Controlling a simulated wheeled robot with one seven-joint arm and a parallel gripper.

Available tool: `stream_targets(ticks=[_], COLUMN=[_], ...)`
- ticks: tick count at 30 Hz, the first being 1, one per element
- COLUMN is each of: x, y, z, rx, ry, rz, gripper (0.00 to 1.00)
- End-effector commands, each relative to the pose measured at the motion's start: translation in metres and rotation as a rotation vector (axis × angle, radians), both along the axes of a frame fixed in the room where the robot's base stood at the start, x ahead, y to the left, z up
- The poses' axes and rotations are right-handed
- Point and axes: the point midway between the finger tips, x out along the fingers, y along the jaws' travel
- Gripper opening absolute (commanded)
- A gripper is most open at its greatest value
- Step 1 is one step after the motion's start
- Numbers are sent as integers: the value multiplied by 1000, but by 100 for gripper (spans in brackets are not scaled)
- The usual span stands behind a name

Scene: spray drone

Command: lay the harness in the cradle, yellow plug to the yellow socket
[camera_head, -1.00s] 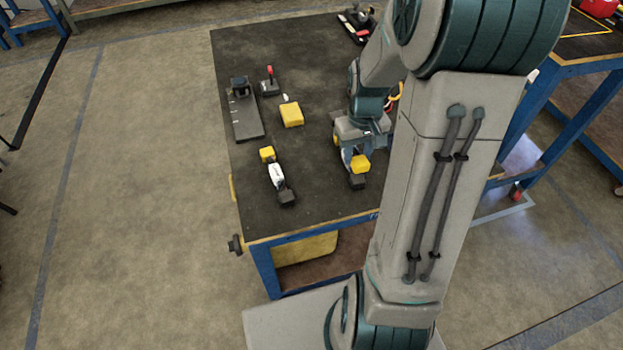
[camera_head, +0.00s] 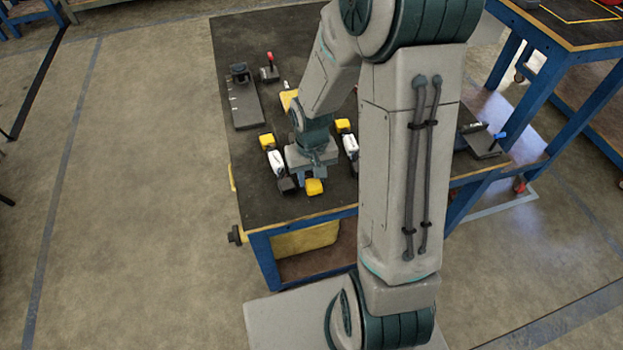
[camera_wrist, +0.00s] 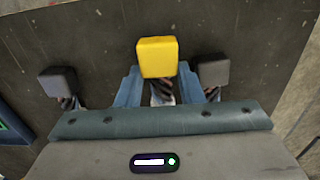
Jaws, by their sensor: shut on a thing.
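My gripper (camera_head: 312,172) is shut on the harness, low near the table's front. The harness's yellow plug (camera_head: 314,187) points to the front; in the wrist view it shows (camera_wrist: 157,57) between the fingers, with striped leads under it. The rest of the harness is hidden. To the left lies a similar piece with a yellow end (camera_head: 267,141), white middle and dark end (camera_head: 286,184). To the right is another with a yellow end (camera_head: 343,125) and white middle (camera_head: 350,145). Two dark blocks flank the plug in the wrist view. I cannot make out the cradle or its sockets.
A dark plate with a black block (camera_head: 244,108) and a red-handled device (camera_head: 269,70) stand farther back on the dark table (camera_head: 225,35). A yellow block (camera_head: 289,98) is partly behind my arm. Small items (camera_head: 484,141) lie at right. The left front corner is clear.

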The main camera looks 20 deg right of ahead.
Motion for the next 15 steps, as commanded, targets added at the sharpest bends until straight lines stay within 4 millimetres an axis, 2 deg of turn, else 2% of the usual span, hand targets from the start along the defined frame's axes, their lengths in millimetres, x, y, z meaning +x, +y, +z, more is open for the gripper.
stream_targets(ticks=[1,3,13,14,15], x=[-1,0,0,0,0], y=[0,0,0,0,0], z=[-10,-15,-18,-18,-17], rx=[0,0,0,0,0], ry=[4,1,0,0,0], rz=[0,0,1,1,1], gripper=[8,8,8,37,43])
